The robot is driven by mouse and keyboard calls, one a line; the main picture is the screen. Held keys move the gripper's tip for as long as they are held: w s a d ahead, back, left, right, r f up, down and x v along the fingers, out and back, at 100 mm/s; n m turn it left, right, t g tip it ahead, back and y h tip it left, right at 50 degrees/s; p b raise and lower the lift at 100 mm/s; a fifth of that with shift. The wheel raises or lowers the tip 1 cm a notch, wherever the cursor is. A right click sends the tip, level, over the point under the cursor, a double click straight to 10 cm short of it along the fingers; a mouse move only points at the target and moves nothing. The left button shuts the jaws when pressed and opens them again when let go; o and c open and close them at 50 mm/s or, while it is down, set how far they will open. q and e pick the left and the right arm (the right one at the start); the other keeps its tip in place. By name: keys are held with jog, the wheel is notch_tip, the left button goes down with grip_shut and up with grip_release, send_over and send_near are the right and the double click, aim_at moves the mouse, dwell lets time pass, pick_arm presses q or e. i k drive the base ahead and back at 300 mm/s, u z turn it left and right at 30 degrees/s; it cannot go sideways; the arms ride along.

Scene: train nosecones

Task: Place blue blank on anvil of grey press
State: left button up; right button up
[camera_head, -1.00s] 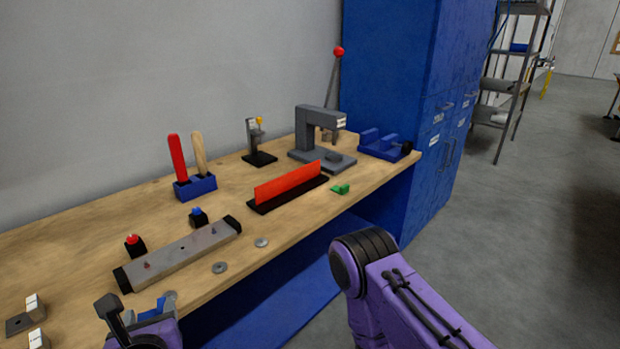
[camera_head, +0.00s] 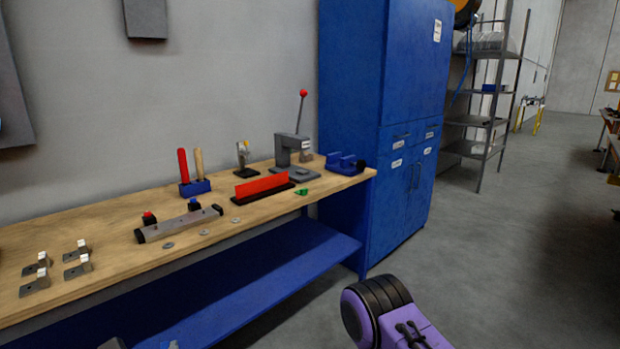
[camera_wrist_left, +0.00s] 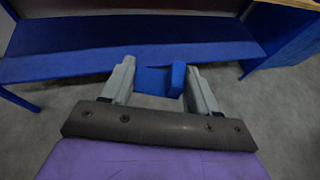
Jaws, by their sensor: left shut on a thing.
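In the left wrist view my left gripper (camera_wrist_left: 158,72) is shut on the blue blank (camera_wrist_left: 152,80), a small block with a raised part at its right side, between two grey fingers. Only a sliver of this gripper shows at the bottom edge of the head view. The grey press (camera_head: 288,150) stands at the back right of the workbench, with a red-knobbed lever and a flat base. Its anvil is too small to make out clearly. The held blank is well apart from the press. My right gripper is out of view; only purple arm shows.
The wooden bench (camera_head: 110,224) holds a red fence (camera_head: 262,186), a blue vise (camera_head: 343,163), a grey bar (camera_head: 180,224), a tool holder (camera_head: 195,188) and several metal brackets. A blue cabinet (camera_head: 370,110) stands beyond its right end. A blue shelf (camera_head: 250,280) runs below. Floor at right is clear.

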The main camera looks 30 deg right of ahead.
aim_at(302, 170)
jog(key=z, duration=0.75)
jog(key=i, duration=0.75)
jog(key=z, duration=1.05)
jog(key=i, duration=1)
jog(key=u, duration=0.3)
jog(key=i, duration=1.05)
jog(key=u, duration=1.2)
jog(key=i, duration=0.35)
jog(key=u, duration=0.3)
